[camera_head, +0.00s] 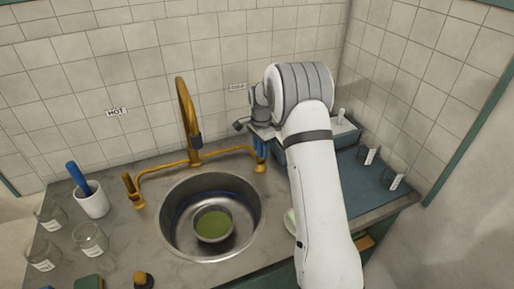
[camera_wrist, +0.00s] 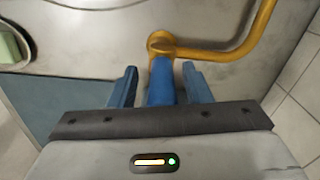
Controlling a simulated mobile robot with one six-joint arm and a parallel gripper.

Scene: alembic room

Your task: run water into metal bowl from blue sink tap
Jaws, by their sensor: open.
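A metal bowl (camera_head: 229,234) stands in the round sink (camera_head: 178,240) below the brass tap spout (camera_head: 186,105); its inside looks green. I see no stream of water from the spout. The blue tap handle (camera_wrist: 161,88) rises from the right end of the brass pipe. My gripper (camera_wrist: 159,72) is open, with one blue finger on each side of this handle and a small gap on both sides. In the head view my gripper (camera_head: 262,147) is at the sink's back right, and my arm partly hides this area.
A white cup (camera_head: 92,203) with a blue-handled tool and glass jars (camera_head: 89,241) stand at the left. Tiled walls close off the back and right.

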